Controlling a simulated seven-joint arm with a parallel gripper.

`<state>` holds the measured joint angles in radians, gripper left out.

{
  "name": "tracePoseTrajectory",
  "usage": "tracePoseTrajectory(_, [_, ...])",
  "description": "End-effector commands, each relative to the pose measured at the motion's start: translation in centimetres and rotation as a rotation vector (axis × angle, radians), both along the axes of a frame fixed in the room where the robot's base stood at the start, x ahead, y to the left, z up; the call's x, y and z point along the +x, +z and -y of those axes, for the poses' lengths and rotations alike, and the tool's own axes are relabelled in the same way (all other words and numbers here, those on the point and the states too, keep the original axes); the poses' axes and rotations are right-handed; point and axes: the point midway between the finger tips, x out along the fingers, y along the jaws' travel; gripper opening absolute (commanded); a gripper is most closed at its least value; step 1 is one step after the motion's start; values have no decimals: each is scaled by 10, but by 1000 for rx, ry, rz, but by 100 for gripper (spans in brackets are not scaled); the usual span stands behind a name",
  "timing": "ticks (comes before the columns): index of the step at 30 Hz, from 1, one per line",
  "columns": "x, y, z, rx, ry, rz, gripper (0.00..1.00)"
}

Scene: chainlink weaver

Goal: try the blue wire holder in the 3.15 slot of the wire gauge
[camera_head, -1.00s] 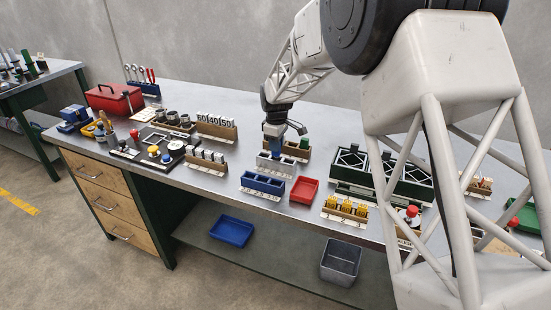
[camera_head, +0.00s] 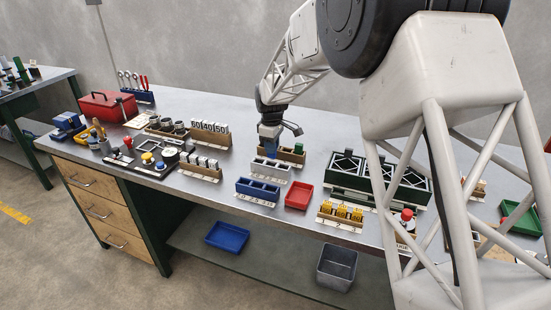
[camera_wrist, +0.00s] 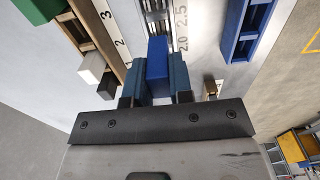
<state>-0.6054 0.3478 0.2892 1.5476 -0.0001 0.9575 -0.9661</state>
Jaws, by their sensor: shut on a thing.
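My gripper (camera_wrist: 157,80) is shut on the blue wire holder (camera_wrist: 157,58), a plain blue block between two darker blue finger pads. In the head view my gripper (camera_head: 270,130) points down, with the blue holder below it at the back edge of the wire gauge (camera_head: 270,168). In the wrist view the grey slotted gauge (camera_wrist: 184,12) lies just beyond the holder, with the marks 2.0 and 2.5 readable beside it. The 3.15 mark cannot be read. The holder overlaps the gauge in the picture; I cannot tell whether its end touches it.
A wooden rack (camera_wrist: 97,42) with white and black pieces and a green holder (camera_wrist: 38,10) stands beside the gauge. In front are a blue compartment bin (camera_head: 257,192) and a red tray (camera_head: 299,195). Dark green cases (camera_head: 377,176) stand to the right.

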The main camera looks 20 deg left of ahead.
Motion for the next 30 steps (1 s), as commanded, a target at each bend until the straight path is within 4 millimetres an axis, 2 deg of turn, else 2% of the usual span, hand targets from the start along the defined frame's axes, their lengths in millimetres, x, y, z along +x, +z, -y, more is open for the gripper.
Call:
tracePoseTrajectory(12, [0,33,41,0,-2,1,0])
tracePoseTrajectory(30, [0,32,44,-1,0,0,0])
